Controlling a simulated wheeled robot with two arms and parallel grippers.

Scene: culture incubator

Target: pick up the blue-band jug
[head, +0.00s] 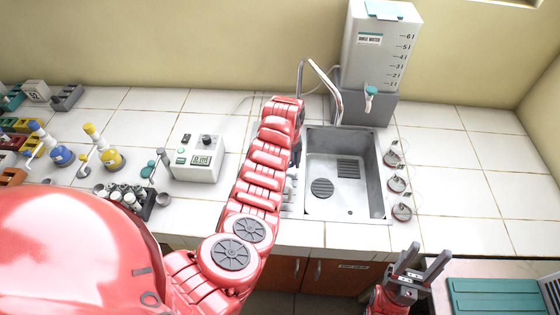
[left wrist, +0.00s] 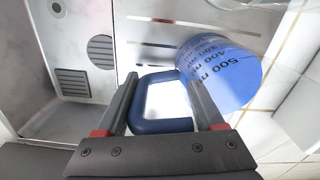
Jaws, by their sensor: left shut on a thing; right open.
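The blue-band jug (left wrist: 232,72) shows in the left wrist view as a cup with a blue band, volume marks such as 500 ml, and a dark blue loop handle (left wrist: 162,126). My left gripper (left wrist: 160,82) is shut on the handle, with one finger on each side of it. The jug appears tilted in that view, beside the sink. In the head view my left arm hides the jug and most of the left gripper. My right gripper (head: 428,262) is open and empty, low at the right, in front of the counter edge.
A steel sink (head: 376,190) with a tap (head: 322,75) lies right of my left arm. A water tank (head: 382,45) stands behind it. Round lidded items (head: 398,185) line the sink's right side. A white device (head: 197,158) and bottles stand left. The right counter is clear.

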